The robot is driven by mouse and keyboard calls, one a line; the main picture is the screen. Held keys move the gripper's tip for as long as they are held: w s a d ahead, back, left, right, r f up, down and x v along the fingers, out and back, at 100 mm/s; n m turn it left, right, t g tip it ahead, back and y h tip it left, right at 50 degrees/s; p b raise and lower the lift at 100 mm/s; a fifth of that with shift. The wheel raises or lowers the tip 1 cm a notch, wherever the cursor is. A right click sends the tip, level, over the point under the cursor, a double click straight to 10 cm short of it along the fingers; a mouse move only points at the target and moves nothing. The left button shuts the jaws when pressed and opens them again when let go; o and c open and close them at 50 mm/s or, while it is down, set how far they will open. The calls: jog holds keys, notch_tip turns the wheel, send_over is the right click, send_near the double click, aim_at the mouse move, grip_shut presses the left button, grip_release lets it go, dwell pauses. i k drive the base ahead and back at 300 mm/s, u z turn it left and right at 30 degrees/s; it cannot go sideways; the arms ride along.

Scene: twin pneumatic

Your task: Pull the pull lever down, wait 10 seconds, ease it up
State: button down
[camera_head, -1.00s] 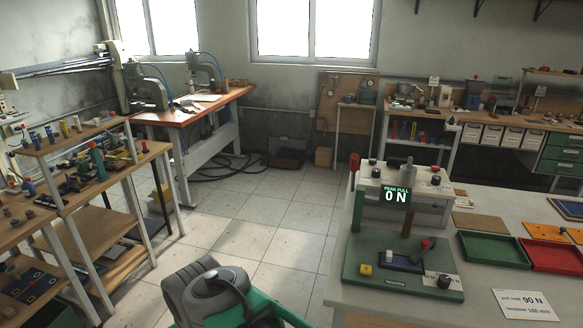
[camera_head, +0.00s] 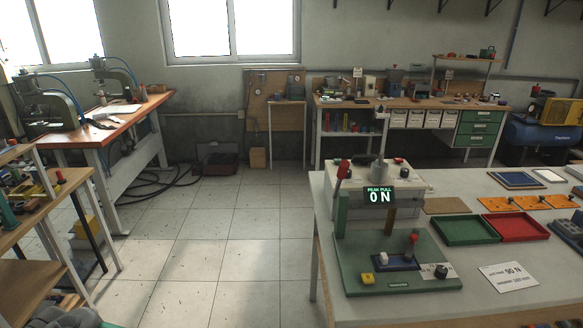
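A green test stand (camera_head: 362,285) sits on the near table at the right. A display (camera_head: 379,196) reads "PEAK PULL 0 N". A yellow button (camera_head: 367,279) and a black knob (camera_head: 441,271) are at the front. My gripper is not in view, and nothing visible touches the stand.
Green (camera_head: 465,230) and red (camera_head: 519,226) trays and a card reading "90 N" (camera_head: 508,274) lie to the right. Open tiled floor (camera_head: 215,260) lies left of the table. A wooden shelf rack (camera_head: 50,195) stands far left.

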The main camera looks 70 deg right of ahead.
aim_at(344, 165)
jog(key=u, duration=0.05)
jog(key=i, duration=0.55)
jog(key=z, duration=3.35)
jog(key=i, duration=0.5)
jog(key=z, duration=0.05)
jog(key=k, duration=1)
jog(key=z, duration=0.65)
jog(key=i, duration=0.65)
jog(key=u, duration=2.05)
jog(key=i, duration=0.35)
